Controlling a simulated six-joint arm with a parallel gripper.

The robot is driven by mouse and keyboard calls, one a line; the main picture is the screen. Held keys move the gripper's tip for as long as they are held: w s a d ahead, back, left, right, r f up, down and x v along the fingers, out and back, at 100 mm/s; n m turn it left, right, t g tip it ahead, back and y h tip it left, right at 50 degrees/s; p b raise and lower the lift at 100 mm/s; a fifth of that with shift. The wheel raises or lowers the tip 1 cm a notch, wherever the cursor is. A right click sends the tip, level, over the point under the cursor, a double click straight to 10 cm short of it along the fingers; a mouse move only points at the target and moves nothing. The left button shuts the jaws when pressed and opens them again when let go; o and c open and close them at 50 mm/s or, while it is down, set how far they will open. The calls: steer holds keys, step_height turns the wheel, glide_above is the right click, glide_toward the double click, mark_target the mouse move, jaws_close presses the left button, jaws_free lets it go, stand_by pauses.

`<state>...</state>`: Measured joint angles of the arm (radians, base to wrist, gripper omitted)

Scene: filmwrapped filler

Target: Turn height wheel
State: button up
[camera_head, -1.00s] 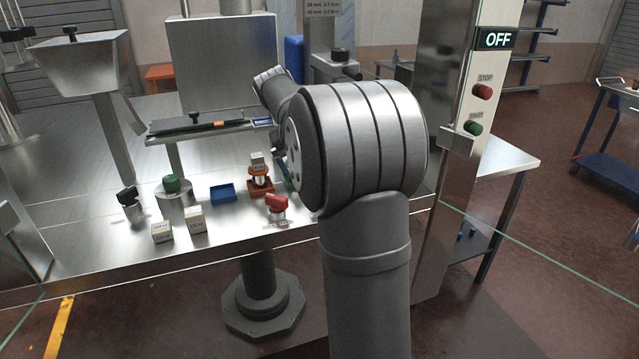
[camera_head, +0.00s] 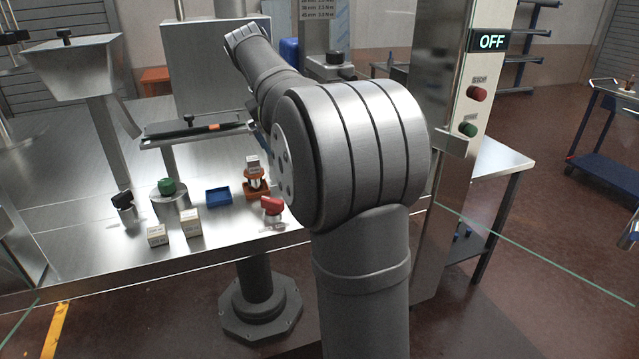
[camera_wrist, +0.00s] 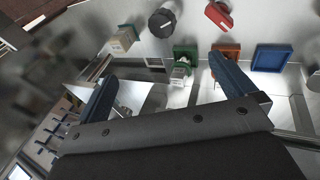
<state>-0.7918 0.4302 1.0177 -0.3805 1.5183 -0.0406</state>
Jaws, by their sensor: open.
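A black knob (camera_head: 337,57) sits on a grey housing on the column behind my arm in the head view. Another round black knob (camera_wrist: 162,22) with a pale mark shows near the top of the wrist view. No readable label tells which one is the height wheel. My gripper (camera_wrist: 163,70) is open in the wrist view, its two blue fingers wide apart with nothing held between them. The black knob in the wrist view lies beyond the fingertips, apart from them. In the head view my arm hides the gripper.
A red knob (camera_head: 271,205), orange stand (camera_head: 257,190), blue tray (camera_head: 218,196), green knob (camera_head: 166,186) and small boxes (camera_head: 191,223) stand on the steel table (camera_head: 110,255). A green tray (camera_wrist: 185,55) lies between the fingers' directions. A control post (camera_head: 462,90) reads OFF.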

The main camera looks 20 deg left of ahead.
steer(key=shift+r, duration=0.25)
steer(key=shift+c, duration=0.4)
steer(key=c, duration=0.5)
steer(key=w+d+f+n+g+y, duration=0.3)
steer(key=w+d+n+g+y, duration=0.15)
steer(key=w+d+n, duration=0.2)
steer(key=w+d+f+n+g+y, duration=0.3)
steer(key=w+d+f+n+y, duration=0.1)
steer(key=w+d+n+y, duration=0.3)
steer(key=shift+m+h, duration=0.25)
steer(key=shift+h, duration=0.4)
steer(key=x, duration=0.5)
steer(key=s+x, duration=0.1)
steer(key=x, duration=0.5)
steer(key=s+x, duration=0.1)
steer(key=x, duration=0.5)
steer(key=shift+d+r, duration=0.1)
steer(key=shift+d, duration=0.15)
